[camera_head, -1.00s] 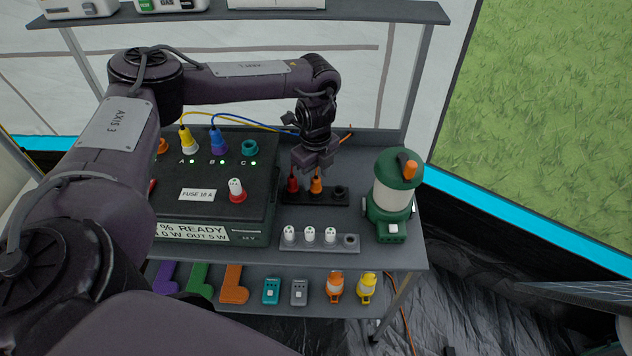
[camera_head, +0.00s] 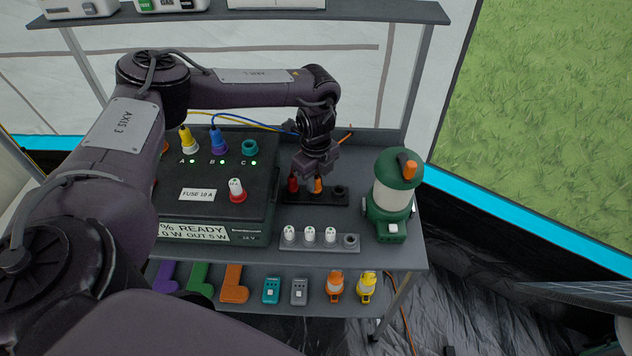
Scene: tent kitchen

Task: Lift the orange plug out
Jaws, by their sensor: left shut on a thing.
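The orange plug (camera_head: 317,187) stands upright in the middle of a black holder (camera_head: 297,197) on the grey table. My left gripper (camera_head: 317,178) comes down from above and is shut on the orange plug, hiding its upper part. The plug's foot still meets the holder. A red plug (camera_head: 293,184) stands just left of it in the same holder, and an empty socket (camera_head: 340,190) is on the right. My right gripper is not in view.
A green lantern (camera_head: 391,198) stands close on the right. A power box (camera_head: 215,175) with cables and plugs is on the left. A grey strip (camera_head: 287,246) with white fuses lies in front. An upper shelf (camera_head: 330,12) runs behind.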

